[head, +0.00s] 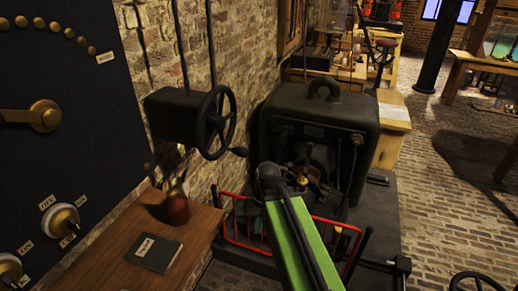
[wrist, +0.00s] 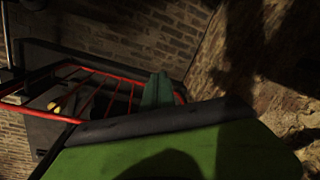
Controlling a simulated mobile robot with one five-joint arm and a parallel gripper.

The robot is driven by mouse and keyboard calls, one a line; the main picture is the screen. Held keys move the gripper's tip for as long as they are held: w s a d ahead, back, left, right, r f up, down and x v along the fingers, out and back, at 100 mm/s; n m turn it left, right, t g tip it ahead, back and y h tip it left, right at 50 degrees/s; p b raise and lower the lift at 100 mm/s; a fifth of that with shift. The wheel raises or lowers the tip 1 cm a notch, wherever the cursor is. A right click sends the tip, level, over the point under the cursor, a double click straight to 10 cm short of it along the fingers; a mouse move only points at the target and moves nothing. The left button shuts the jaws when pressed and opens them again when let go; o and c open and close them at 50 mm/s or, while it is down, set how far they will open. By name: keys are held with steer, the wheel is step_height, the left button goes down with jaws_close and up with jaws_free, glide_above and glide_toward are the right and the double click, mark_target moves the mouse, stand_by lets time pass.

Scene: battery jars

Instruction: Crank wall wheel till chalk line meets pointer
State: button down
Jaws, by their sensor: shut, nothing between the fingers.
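The black spoked wall wheel (head: 217,121) stands upright on the front of a black box (head: 172,112) fixed to the brick wall. Its crank knob (head: 240,151) sticks out at the lower right. I cannot make out a chalk line or a pointer on it. My green arm is to the right of the wheel and below it, with its dark joint apart from the knob. In the head view I cannot clearly make out the fingers. The wheel is not in the wrist view.
A wooden table (head: 200,222) below the wheel carries a dark book (head: 153,253) and a reddish-brown pot (head: 176,208). A large black machine (head: 318,120) stands right of the wheel. A dark panel (head: 65,140) with knobs is at the left. Brick floor (head: 450,215) lies open at right.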

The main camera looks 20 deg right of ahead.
steer(key=w+d+r+m+t+y, duration=0.35)
steer(key=w+r+y, duration=0.35)
steer(key=r+y, duration=0.25)
steer(key=w+d+r+m+t+y, duration=0.2)
steer(key=d+r+t+y, duration=0.35)
steer(key=d+r, duration=0.8)
steer(key=w+a+r+h, duration=0.1)
steer(key=w+a, duration=0.1)
steer(key=a, duration=1.1)
steer(key=shift+w+a+r+p, duration=0.15)
steer(key=shift+w+a+p, duration=0.1)
steer(key=shift+a+p, duration=0.1)
